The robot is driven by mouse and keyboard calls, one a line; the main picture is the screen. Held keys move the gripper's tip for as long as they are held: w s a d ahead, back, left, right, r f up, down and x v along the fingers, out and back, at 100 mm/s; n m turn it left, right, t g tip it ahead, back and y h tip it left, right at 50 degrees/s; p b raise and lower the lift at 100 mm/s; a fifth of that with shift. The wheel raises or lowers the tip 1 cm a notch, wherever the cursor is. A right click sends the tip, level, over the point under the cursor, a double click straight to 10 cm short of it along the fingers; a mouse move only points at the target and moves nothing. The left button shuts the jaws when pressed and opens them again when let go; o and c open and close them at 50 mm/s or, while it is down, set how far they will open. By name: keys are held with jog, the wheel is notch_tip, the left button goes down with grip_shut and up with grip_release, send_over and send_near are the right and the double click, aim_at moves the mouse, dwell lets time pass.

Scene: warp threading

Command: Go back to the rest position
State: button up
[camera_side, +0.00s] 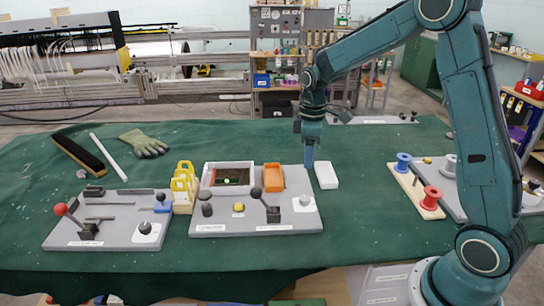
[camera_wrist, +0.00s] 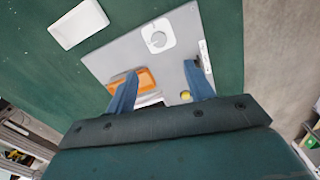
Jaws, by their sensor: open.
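My gripper (camera_side: 309,160) points down above the back right corner of the middle grey board (camera_side: 268,222) in the side view. In the wrist view its two blue fingers (camera_wrist: 160,90) are spread apart with nothing between them. A white rectangular dish (camera_wrist: 78,23) lies off the board; in the side view this dish (camera_side: 326,175) is just right of the gripper.
A left grey board (camera_side: 115,235) carries a red-knobbed lever (camera_side: 61,209). Yellow holders (camera_side: 183,184) stand between the boards. Blue and red spools (camera_side: 430,197) stand at the right. A glove (camera_side: 144,143) lies at the back left. Green cloth is clear behind the middle board.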

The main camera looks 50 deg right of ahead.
jog(key=s+a+r+m+t, duration=0.3)
jog(key=s+a+r, duration=0.4)
jog(key=s+r, duration=0.45)
jog(key=s+a+r+m+t, duration=0.1)
jog(key=s+m, duration=0.1)
jog(key=s, duration=0.4)
jog(key=s+a+r+m+t, duration=0.1)
jog(key=s+a, duration=0.1)
jog(key=s, duration=0.5)
jog(key=shift+s+a+m, duration=0.2)
jog(key=shift+a+m, duration=0.05)
jog(key=shift+m, duration=0.15)
jog(key=shift+c, duration=0.4)
